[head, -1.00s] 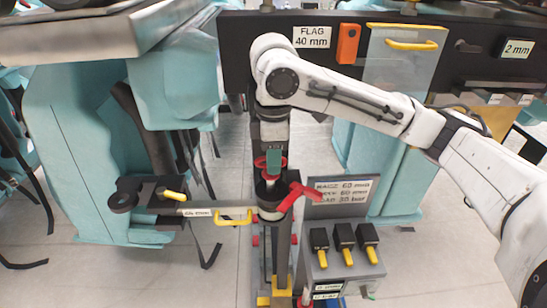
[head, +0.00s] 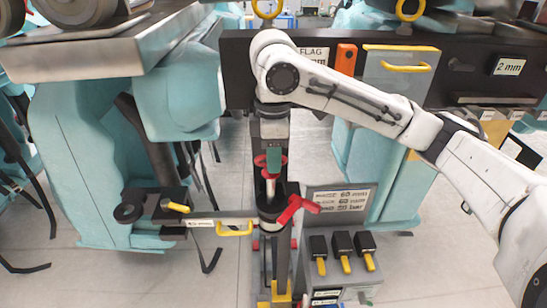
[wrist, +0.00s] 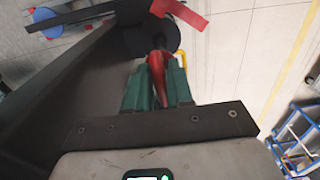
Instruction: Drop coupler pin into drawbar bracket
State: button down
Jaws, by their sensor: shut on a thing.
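My gripper (head: 274,160) points down near the middle of the head view, with its green fingers shut on the coupler pin (head: 270,183). The pin has a red head, also seen between the fingers in the wrist view (wrist: 159,75), and a pale shaft hanging roughly upright. Directly below is a black cup-like holder (head: 270,211) with a red lever, which looks like the drawbar bracket. In the wrist view its dark round top (wrist: 130,38) lies beyond the pin. The pin's lower tip is hidden at the rim, so I cannot tell whether it is inside.
A bar with a yellow handle (head: 234,229) runs left from the holder. A grey box with black and yellow switches (head: 343,252) stands to the right. A dark beam (head: 240,68) crosses behind my arm, and teal-covered blocks (head: 75,150) flank the gap.

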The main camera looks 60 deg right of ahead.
aim_at(274, 186)
jog(key=shift+r, duration=1.8)
jog(key=shift+f, duration=0.1)
jog(key=shift+f+b, duration=3.5)
jog(key=shift+f, duration=2.5)
jog(key=c, duration=0.9)
grip_release()
